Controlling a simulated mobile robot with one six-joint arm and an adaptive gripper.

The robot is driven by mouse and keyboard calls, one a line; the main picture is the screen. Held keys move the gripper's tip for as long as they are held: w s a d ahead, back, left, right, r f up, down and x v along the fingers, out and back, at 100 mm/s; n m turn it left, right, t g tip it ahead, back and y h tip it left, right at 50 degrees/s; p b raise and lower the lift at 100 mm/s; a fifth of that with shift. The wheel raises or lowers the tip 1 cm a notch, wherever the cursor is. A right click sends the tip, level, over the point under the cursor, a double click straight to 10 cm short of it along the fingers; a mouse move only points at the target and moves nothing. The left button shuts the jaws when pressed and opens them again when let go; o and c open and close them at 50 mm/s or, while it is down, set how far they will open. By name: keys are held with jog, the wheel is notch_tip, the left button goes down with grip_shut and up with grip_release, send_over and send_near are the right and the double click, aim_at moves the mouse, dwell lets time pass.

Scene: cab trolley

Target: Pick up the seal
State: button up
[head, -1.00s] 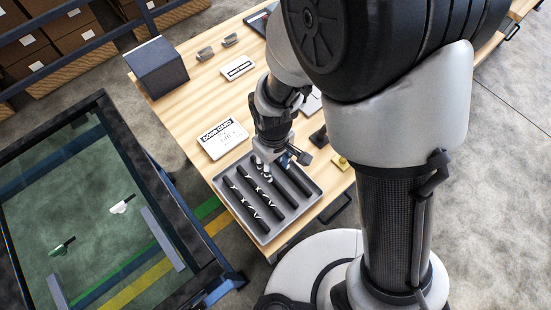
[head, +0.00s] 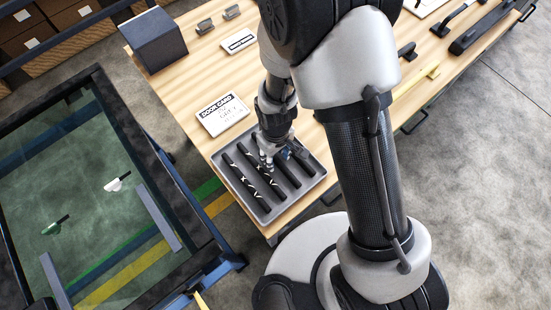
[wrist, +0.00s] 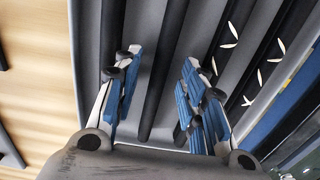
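Long black seals lie side by side in a grey tray (head: 318,180) at the bench's near end. Two seals carry white marks, one at the left (head: 240,181) and one beside it (head: 263,180); two are plain, one in the middle (head: 287,174) and one at the right. My gripper (head: 270,162) points down over the tray's far part. In the wrist view my gripper (wrist: 163,92) is open, its blue-padded fingers apart. A plain seal (wrist: 167,65) runs between them in that view. I see no contact; the fingers' height over it is unclear.
A door card (head: 222,113) lies behind the tray. A dark box (head: 153,53) stands at the bench's far left. A glass panel in a dark frame (head: 90,190) is at the left. Bars and handles (head: 485,27) lie on the right of the bench.

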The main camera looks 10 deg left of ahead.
grip_shut()
dwell(0.4)
jog(key=shift+r, duration=0.1)
